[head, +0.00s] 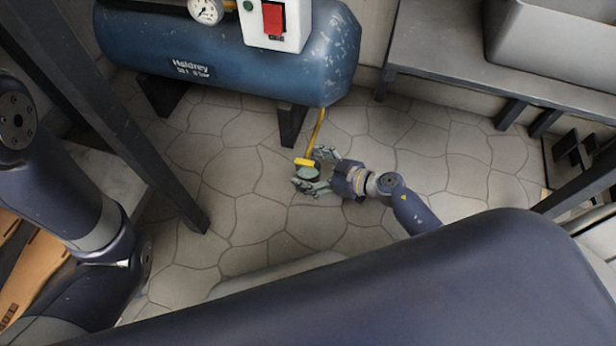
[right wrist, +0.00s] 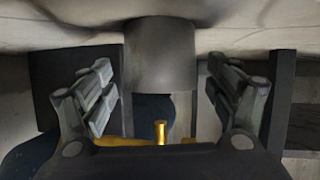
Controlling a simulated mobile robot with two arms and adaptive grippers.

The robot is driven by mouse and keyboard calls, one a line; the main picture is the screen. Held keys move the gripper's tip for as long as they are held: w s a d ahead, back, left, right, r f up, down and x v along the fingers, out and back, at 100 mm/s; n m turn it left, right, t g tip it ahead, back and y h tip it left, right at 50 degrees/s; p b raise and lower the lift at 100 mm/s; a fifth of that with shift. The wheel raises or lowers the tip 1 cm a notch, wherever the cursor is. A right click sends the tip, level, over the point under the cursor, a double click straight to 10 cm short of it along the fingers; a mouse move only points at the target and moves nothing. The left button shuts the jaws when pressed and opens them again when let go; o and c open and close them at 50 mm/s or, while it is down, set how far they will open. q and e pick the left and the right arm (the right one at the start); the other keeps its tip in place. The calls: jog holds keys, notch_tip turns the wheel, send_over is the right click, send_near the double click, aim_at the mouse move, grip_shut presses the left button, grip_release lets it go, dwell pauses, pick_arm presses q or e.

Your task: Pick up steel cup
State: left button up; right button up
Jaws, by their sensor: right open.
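The steel cup (right wrist: 160,62) is a plain dark grey cylinder standing on the stone floor, which shows at the top of the right wrist view. In the head view its round top (head: 307,173) shows as a small grey-green disc, partly hidden by a yellow piece. My right gripper (head: 314,171) is open low over the floor, with one finger on each side of the cup. In the right wrist view a gap shows between the cup and each finger. My left arm is at the left of the head view; its gripper is not in view.
A blue compressor tank (head: 230,50) on dark feet stands behind the cup. A grey bench (head: 440,50) is at back right and a dark table leg (head: 160,165) at left.

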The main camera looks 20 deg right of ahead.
jog(key=shift+w+a, duration=0.15)
jog(key=shift+a, duration=0.05)
jog(key=shift+c, duration=0.6)
jog(key=c, duration=1.1)
jog(key=shift+c, duration=0.2)
